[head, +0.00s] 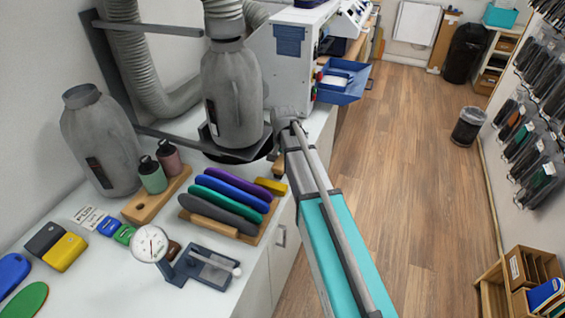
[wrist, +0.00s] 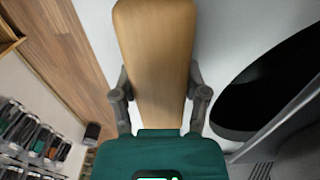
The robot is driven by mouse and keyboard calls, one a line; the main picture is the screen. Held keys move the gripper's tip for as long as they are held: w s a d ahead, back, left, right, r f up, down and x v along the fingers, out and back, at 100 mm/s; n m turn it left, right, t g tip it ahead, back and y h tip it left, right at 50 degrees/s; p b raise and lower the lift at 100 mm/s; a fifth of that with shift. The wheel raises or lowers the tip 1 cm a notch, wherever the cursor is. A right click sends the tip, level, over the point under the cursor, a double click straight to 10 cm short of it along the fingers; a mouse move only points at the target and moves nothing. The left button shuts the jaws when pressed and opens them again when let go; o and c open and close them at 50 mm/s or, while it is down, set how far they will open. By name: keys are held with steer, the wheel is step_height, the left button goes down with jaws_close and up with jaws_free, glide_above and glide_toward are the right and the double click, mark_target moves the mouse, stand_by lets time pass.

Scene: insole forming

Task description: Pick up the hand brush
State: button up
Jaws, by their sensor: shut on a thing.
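The hand brush (wrist: 157,50) fills the upper middle of the wrist view as a long, pale wooden piece. Its bristles are not visible there. My gripper (wrist: 160,92) is shut on it, with one dark finger against each long side. In the head view a small brown wooden bit of the brush (head: 278,166) shows beside the end of my arm, at the counter's front edge. My gripper is mostly hidden there behind my own arm.
A grey dust bag (head: 233,95) stands close to my arm.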

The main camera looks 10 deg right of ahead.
mark_target(283, 157)
steer(key=shift+r, duration=0.15)
step_height(283, 157, up, 3)
steer(key=p, duration=0.3)
steer(key=s+d+r+p, duration=0.5)
steer(key=s+r+p, duration=0.4)
steer(key=s, duration=0.4)
steer(key=shift+r+p, duration=0.35)
steer(key=shift+p, duration=0.15)
steer(key=o, duration=0.8)
steer(key=shift+c, duration=0.2)
jaws_close()
steer(key=shift+s, duration=0.2)
